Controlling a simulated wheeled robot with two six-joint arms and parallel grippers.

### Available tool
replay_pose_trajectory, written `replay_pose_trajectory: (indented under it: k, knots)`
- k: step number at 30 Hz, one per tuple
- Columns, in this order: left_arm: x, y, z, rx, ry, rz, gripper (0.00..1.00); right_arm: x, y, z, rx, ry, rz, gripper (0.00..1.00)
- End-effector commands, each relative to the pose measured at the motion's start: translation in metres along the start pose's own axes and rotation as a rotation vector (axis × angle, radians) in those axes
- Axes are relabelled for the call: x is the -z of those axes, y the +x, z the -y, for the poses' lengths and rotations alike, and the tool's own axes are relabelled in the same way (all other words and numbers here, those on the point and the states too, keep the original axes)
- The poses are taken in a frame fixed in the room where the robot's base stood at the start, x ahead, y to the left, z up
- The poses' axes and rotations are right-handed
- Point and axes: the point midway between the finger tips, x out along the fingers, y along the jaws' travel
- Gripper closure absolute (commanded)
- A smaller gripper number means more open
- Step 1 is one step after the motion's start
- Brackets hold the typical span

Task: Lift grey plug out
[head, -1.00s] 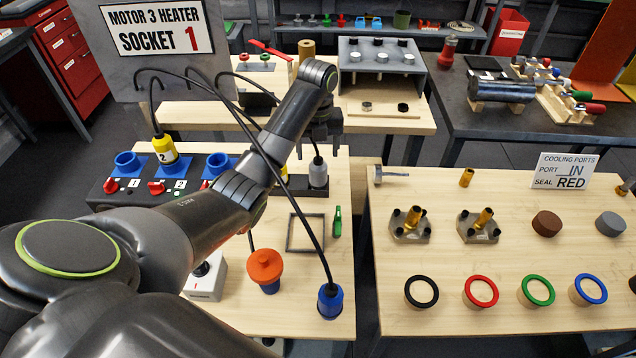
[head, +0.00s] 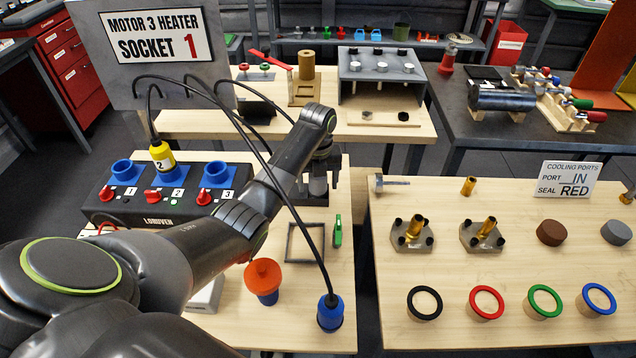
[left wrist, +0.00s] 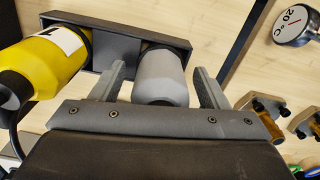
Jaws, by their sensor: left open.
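The grey plug (left wrist: 160,78) stands in a dark grey holder (left wrist: 118,48) in the left wrist view. In the head view the grey plug (head: 318,186) shows just below my left gripper (head: 322,163). In the left wrist view my left gripper (left wrist: 160,88) is open, with one finger on each side of the grey plug. A gap shows between the plug and the right finger; contact at the left finger is hard to tell. A yellow plug (left wrist: 42,65) with a white label sits beside it in the same holder. My right gripper is not in view.
A socket box (head: 160,205) with blue sockets and red switches stands left, a yellow plug marked 2 (head: 162,157) in its middle socket.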

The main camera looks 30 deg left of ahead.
Motion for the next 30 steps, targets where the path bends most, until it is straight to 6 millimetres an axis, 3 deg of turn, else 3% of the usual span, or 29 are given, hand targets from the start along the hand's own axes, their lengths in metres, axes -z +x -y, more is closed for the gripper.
replay_pose_trajectory:
  k: [2,12,22,29,30]
  knots:
    - [0.000,0.000,0.000,0.000,0.000,0.000,0.33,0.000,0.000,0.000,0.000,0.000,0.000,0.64]
    - [0.000,-0.001,0.000,0.000,0.000,0.000,0.77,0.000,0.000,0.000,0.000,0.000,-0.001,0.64]
    - [-0.001,-0.008,0.001,0.002,0.000,0.002,0.78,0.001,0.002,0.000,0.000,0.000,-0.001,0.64]
    - [-0.002,-0.053,0.001,0.004,0.001,0.007,0.78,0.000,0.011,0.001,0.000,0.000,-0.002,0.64]
    - [-0.001,-0.066,0.001,0.002,0.000,0.002,0.78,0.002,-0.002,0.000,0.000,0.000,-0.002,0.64]
